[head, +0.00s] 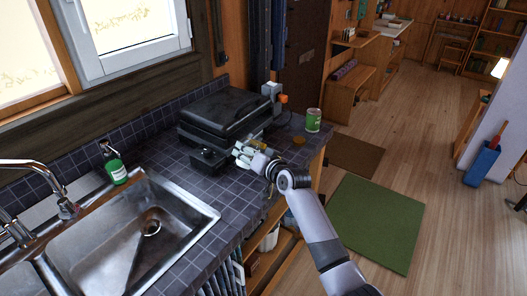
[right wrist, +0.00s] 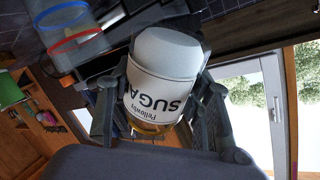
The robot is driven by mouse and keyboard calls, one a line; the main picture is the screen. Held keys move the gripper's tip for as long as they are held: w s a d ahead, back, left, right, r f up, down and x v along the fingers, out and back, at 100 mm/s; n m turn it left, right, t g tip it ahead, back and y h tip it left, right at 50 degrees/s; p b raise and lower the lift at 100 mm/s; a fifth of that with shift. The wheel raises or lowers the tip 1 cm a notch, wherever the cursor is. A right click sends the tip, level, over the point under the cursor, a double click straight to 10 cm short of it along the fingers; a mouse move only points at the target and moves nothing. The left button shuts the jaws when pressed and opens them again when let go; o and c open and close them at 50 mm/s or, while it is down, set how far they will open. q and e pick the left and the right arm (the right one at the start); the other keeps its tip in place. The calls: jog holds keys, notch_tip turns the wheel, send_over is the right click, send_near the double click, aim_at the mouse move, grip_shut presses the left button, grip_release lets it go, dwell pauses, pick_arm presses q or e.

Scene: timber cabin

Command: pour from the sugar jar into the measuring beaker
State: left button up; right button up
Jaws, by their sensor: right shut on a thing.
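The sugar jar (right wrist: 155,92) is white with dark "SUGAR" lettering, which appears upside down in the right wrist view. My right gripper (right wrist: 160,100) is shut around its sides, one finger on each side. In the head view the right gripper (head: 243,150) is over the tiled counter, in front of the black case; the jar is hard to make out there. Beyond the jar in the wrist view are a red ring (right wrist: 90,45) and a blue ring; they may belong to the measuring beaker, but I cannot tell for sure. My left gripper is not in view.
A black case (head: 228,108) stands on the counter (head: 180,152) behind the gripper. A green can (head: 313,121) and a small amber disc (head: 298,139) are near the counter's right end. A steel sink (head: 140,232) and a green soap bottle (head: 116,171) are at the left.

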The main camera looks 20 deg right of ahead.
jog(key=shift+s+f, duration=0.1)
jog(key=shift+s, duration=0.05)
jog(key=shift+f, duration=0.1)
dwell(0.3)
jog(key=shift+a+m, duration=0.1)
jog(key=shift+m, duration=0.2)
jog(key=shift+f+g, duration=0.15)
jog(key=shift+g, duration=0.15)
jog(key=shift+f+m, duration=0.1)
jog(key=shift+m, duration=0.3)
jog(key=shift+y, duration=0.3)
jog(key=shift+f+p, duration=0.1)
jog(key=shift+p, duration=0.2)
jog(key=shift+s+m+g, duration=0.1)
jog(key=shift+m+g, duration=0.2)
